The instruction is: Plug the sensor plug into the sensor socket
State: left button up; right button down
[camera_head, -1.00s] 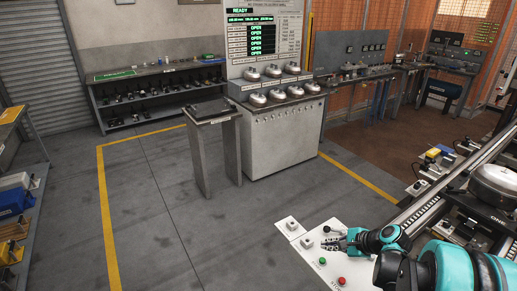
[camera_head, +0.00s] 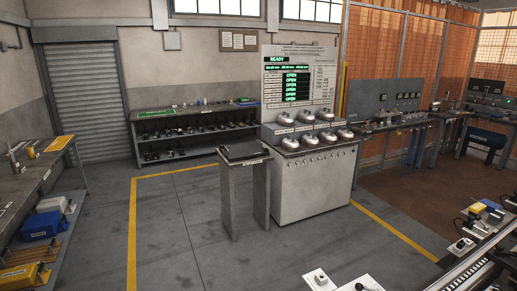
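Neither of my grippers shows in the head view now. I cannot pick out the sensor plug or the sensor socket for certain. The top edge of a white panel (camera_head: 345,287) shows at the bottom, right of centre, with a small light block with a dark top (camera_head: 320,278) beside it. A further small dark part on the panel is cut off by the frame edge. At the lower right, small devices, some with yellow parts (camera_head: 478,207), stand along a conveyor edge, too small to tell apart.
A grey test cabinet (camera_head: 305,188) with a lit board reading READY and several OPEN lines stands in the middle. A narrow grey stand (camera_head: 243,190) is left of it. Workbenches line the back and left.

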aim_at(460, 244)
jog(key=z, duration=1.65)
jog(key=i+j+u, duration=0.25)
jog(key=j, duration=0.2)
jog(key=i+j+u, duration=0.1)
jog(key=j+u, duration=0.2)
jog(key=i+j+u, duration=0.3)
jog(key=j+u, duration=0.15)
jog(key=i+j+u, duration=0.65)
jog(key=u, duration=0.25)
jog(key=i+j+z, duration=0.1)
jog(key=i, duration=0.35)
jog(key=i+j+z, duration=0.1)
jog(key=i, duration=0.35)
jog(key=i+l+z, duration=0.2)
jog(key=z, duration=0.25)
jog(key=i+z, duration=0.7)
jog(key=z, duration=0.25)
jog(key=i+j+z, duration=0.1)
jog(key=i+z, duration=0.2)
jog(key=z, duration=0.2)
jog(key=i+l+z, duration=0.2)
jog(key=z, duration=0.25)
jog(key=i+l+z, duration=0.1)
jog(key=i+z, duration=0.65)
jog(key=z, duration=0.2)
jog(key=i+j+z, duration=0.15)
jog(key=i+z, duration=0.15)
jog(key=z, duration=0.15)
jog(key=i+j+z, duration=0.25)
jog(key=z, duration=0.25)
